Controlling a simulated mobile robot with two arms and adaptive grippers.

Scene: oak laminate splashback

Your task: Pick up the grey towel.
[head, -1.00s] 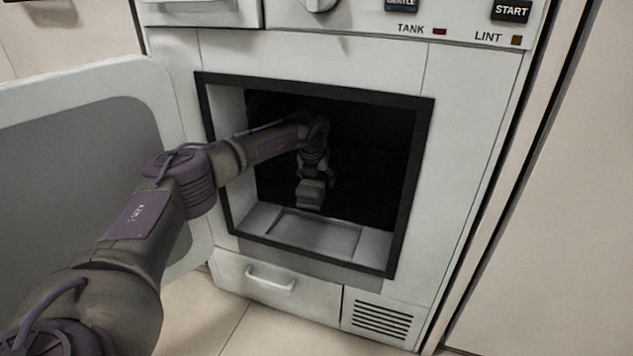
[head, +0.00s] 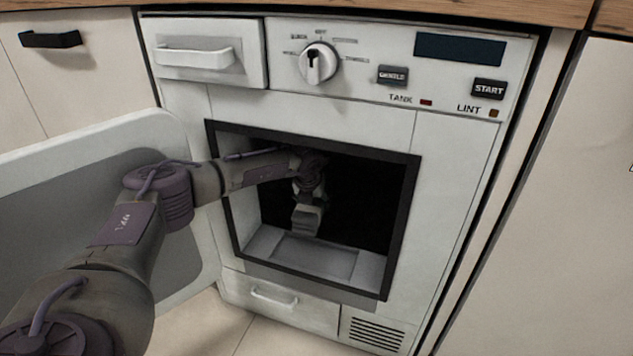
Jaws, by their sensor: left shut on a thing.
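My left arm reaches through the open square door of the white dryer (head: 440,190). My left gripper (head: 306,222) points downward inside the dark drum, just above and behind the pale sill of the opening. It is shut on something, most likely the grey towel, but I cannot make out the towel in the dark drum. The fingertips are hard to see. My right gripper is not in view.
The dryer door (head: 90,215) stands open to the left, beside my arm. Above are a dial (head: 319,62), buttons and a drawer (head: 205,55). A wooden worktop (head: 400,10) runs along the top.

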